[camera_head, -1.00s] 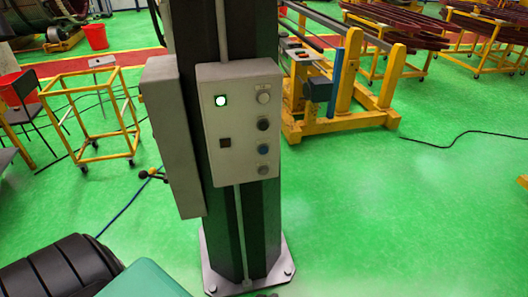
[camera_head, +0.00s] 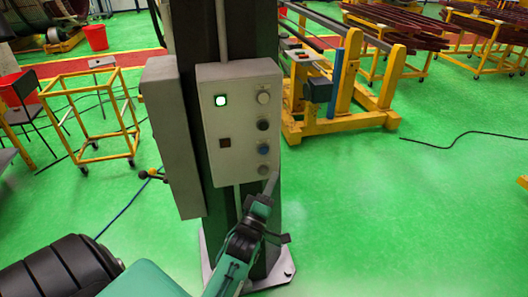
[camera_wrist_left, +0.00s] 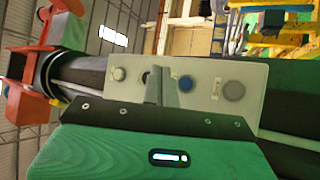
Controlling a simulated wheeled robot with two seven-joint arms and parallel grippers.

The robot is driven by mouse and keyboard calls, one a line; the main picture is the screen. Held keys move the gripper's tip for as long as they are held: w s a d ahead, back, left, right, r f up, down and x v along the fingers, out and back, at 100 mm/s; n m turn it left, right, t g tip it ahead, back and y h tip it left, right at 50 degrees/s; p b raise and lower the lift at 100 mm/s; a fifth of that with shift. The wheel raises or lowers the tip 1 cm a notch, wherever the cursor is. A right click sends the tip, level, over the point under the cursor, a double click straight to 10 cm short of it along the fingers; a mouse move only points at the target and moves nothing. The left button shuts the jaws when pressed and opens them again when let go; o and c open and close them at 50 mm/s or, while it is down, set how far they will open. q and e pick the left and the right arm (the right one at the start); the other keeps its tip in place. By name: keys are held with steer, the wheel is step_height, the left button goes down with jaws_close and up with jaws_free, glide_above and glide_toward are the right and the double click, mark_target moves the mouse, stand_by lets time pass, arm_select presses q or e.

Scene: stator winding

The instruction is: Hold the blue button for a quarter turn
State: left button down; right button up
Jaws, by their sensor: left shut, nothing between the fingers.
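The blue button (camera_head: 263,149) is on the grey control box (camera_head: 225,168), third from the top in a column of round buttons. In the left wrist view the blue button (camera_wrist_left: 186,83) sits just right of my shut fingers. My left gripper (camera_head: 272,178) is shut and empty, its tip pointing up near the box's lower right corner, below the blue button. It does not appear to touch the button. My right gripper is not in view.
A white button (camera_head: 263,98), a dark button (camera_head: 263,124) and a grey button (camera_head: 264,169) share the column. A lit green lamp (camera_head: 221,100) is at upper left. The box hangs on a dark pillar (camera_head: 196,65).

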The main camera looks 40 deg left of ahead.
mark_target(264, 150)
arm_select(q)
steer(key=shift+w+a, duration=0.1)
steer(key=w+a+b, duration=0.1)
steer(key=w+a, duration=0.4)
steer(key=a, duration=0.1)
steer(key=shift+w+a+b, duration=0.25)
steer(key=shift+w+b, duration=0.05)
stand_by(0.3)
stand_by(0.4)
stand_by(1.0)
steer(key=shift+a, duration=0.1)
stand_by(0.4)
steer(key=shift+w+a, duration=0.25)
steer(key=shift+w, duration=0.05)
